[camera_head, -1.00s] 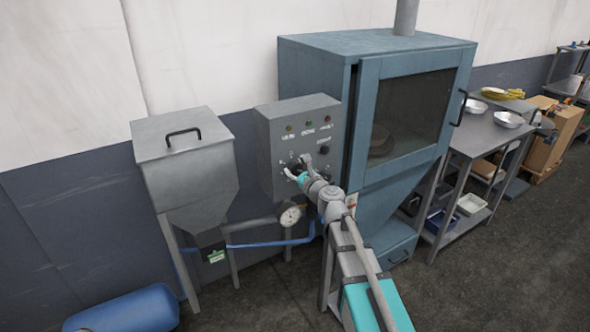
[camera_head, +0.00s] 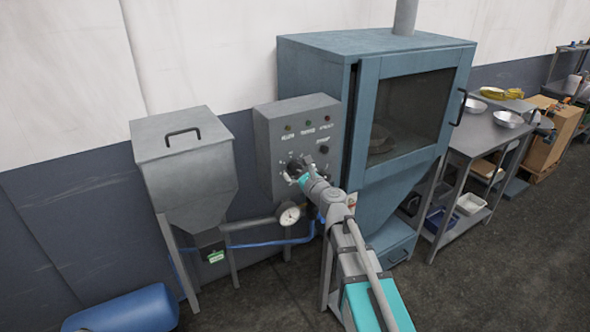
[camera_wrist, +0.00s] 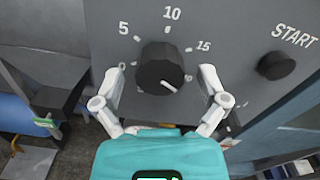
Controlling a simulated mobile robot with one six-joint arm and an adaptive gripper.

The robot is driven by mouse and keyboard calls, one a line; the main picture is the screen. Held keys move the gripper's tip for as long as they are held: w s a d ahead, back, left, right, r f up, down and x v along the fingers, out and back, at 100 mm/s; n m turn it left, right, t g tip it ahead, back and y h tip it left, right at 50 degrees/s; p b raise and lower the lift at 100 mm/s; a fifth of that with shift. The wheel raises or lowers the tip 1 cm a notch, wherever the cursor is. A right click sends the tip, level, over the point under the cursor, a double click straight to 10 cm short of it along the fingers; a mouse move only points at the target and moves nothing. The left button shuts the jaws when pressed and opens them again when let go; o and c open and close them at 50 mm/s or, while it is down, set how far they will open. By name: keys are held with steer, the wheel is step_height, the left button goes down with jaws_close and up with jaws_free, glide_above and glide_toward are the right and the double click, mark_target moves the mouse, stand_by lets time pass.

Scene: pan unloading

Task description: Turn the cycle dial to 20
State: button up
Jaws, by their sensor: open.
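The black cycle dial (camera_wrist: 158,62) is on the grey control panel (camera_wrist: 105,25) in the middle of the wrist view. Its white pointer mark points to the lower right. The printed numbers 5, 10 and 15 show around its top; 20 is not readable. My gripper (camera_wrist: 164,71) is open, with one finger on each side of the dial and a visible gap on both sides. The right finger covers part of the scale. In the head view my gripper (camera_head: 299,172) is at the panel's lower part and partly hides the dial.
A black START button (camera_wrist: 276,66) is right of the dial; it also shows in the head view (camera_head: 323,150). Indicator lamps line the panel's top. The blue cabinet (camera_head: 400,190) is right of the panel, the grey hopper (camera_head: 185,165) left. A pressure gauge (camera_head: 289,215) sits below.

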steer(key=v, duration=1.1)
steer(key=s+d+f+n+g+h, duration=0.1)
steer(key=s+d+f+n+g, duration=0.1)
steer(key=s+f+n+g, duration=0.45)
steer(key=s+d+f+n+g+h, duration=0.1)
steer(key=f+n+g+h, duration=0.15)
steer(key=f+n, duration=0.7)
steer(key=s+d+f+n+g+h, duration=0.2)
steer(key=s+d+n+g+h, duration=0.4)
steer(key=d, duration=0.7)
steer(key=s+n, duration=0.2)
steer(key=n, duration=0.2)
steer(key=shift+s+f, duration=0.15)
steer(key=shift+f, duration=0.15)
steer(key=shift+h, duration=0.25)
steer(key=shift+c, duration=0.3)
